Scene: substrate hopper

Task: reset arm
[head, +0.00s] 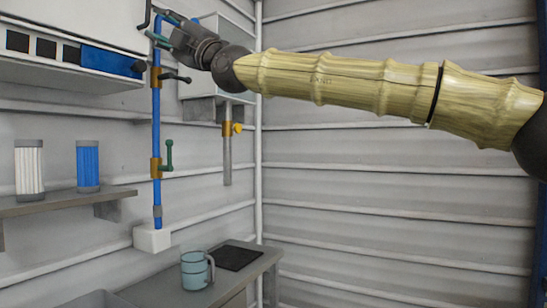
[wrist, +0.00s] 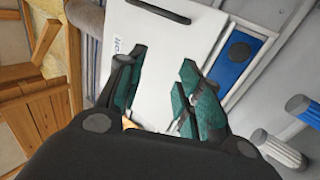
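My gripper (head: 160,27) is raised at the upper left of the head view, in front of the top of the blue pipe. My arm, in a pale yellow ribbed cover, reaches to it from the right edge. In the wrist view my gripper (wrist: 161,68) has its two green-padded fingers spread apart. Nothing is held between them. Behind the fingers lies a white panel (wrist: 160,50) with partly readable lettering. I cannot tell from the head view whether the fingers touch the pipe or a handle near it.
The blue pipe (head: 156,125) carries valves with a dark lever (head: 178,78) and a green lever (head: 169,155). A wall cabinet (head: 60,62) stands left. White (head: 29,168) and blue (head: 88,165) filters sit on a shelf (head: 60,203). A mug (head: 195,270) stands on the counter (head: 150,290).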

